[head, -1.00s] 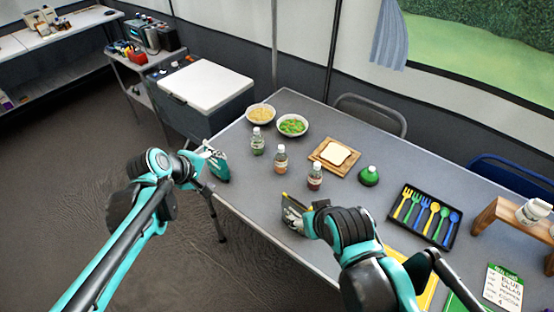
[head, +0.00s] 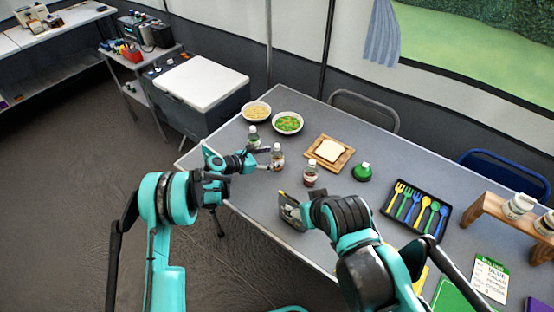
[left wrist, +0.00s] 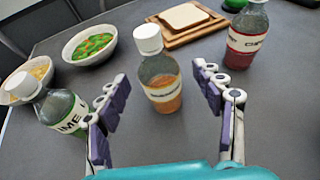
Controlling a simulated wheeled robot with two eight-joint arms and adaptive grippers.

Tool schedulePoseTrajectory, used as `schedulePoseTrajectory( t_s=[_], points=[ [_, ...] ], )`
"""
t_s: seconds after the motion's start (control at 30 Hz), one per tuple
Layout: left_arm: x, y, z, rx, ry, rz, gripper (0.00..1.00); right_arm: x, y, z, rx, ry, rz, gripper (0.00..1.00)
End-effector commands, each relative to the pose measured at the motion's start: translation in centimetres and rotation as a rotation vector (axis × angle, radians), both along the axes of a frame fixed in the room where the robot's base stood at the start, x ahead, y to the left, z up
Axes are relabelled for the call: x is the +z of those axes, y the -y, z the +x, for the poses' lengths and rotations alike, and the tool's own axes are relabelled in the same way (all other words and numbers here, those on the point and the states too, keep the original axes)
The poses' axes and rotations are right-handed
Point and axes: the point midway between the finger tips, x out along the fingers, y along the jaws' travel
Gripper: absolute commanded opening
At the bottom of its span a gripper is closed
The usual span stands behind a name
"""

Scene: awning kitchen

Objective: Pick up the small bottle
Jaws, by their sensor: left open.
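Three small white-capped bottles stand upright on the grey table: a green one (head: 253,138), an orange one (head: 277,159) and a dark red one (head: 311,175). My left gripper (head: 266,160) is open, with its fingers directed at the orange bottle. In the left wrist view the orange bottle (left wrist: 161,84) stands between and just beyond the two spread fingers (left wrist: 160,95). The green bottle (left wrist: 62,110) is outside the left finger, partly hidden by it. The red bottle (left wrist: 246,38) is farther right. My right gripper (head: 290,208) is low near the table's front edge; its fingers are unclear.
Two bowls, one with pale food (head: 256,111) and one with green salad (head: 288,123), stand behind the bottles. A wooden board (head: 346,166) with bread, a green squat bottle (head: 362,173) and a black cutlery tray (head: 388,211) are to the right.

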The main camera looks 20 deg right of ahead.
Motion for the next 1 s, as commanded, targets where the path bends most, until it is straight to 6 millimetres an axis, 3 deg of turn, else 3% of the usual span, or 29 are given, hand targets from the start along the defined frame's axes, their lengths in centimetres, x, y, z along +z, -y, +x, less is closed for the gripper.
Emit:
schedulePoseTrajectory(
  t_s=[0.5,0.73,0.77,0.93,1.0],
  points=[
    [-2.8,5.5,2.1,-0.001,0.002,0.003,0.67,-2.8,0.0,0.0,0.000,0.000,0.000,0.63],
    [-2.7,5.8,2.3,0.001,0.003,0.003,0.67,-2.6,0.0,0.0,0.000,0.000,0.000,0.63],
    [-2.7,5.8,2.3,0.001,0.003,0.003,0.65,-2.6,0.0,0.0,0.000,0.000,0.000,0.63],
    [-2.7,5.8,2.3,0.001,0.003,0.003,0.20,-2.6,0.0,0.0,0.000,0.000,0.000,0.63],
    [-2.7,5.8,2.2,0.000,0.002,0.003,0.16,-2.6,0.0,0.0,0.000,0.000,0.000,0.63]
  ],
)
